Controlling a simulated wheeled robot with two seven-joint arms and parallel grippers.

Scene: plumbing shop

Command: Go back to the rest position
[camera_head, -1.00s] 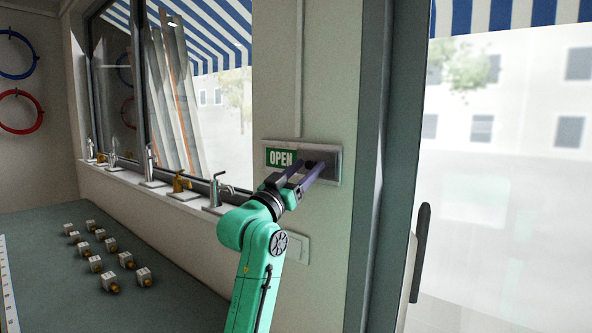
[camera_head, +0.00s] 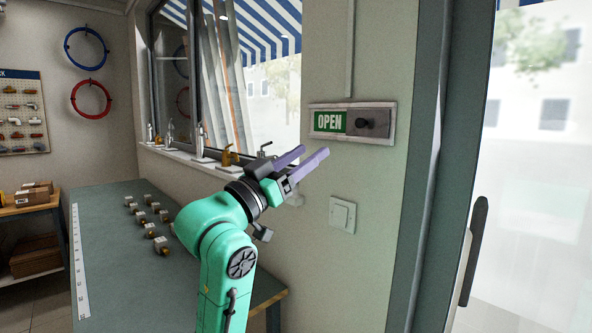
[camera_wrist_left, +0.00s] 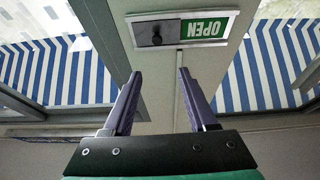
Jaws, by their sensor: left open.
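My left gripper (camera_head: 308,158) is open and empty, with two purple fingers, in front of the wall below and left of the sign. The sign (camera_head: 353,123) is a grey wall plate showing a green OPEN panel on its left and a dark knob (camera_head: 367,123) on its right. In the left wrist view the sign (camera_wrist_left: 182,28) appears upside down, beyond the spread fingertips (camera_wrist_left: 160,85) and apart from them. My right gripper does not show in either view.
A light switch (camera_head: 342,214) is on the wall below the sign. Several taps stand on the window sill (camera_head: 188,155). A green-topped table (camera_head: 120,240) holds several small valves. A glass door with a dark handle (camera_head: 474,250) is at the right.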

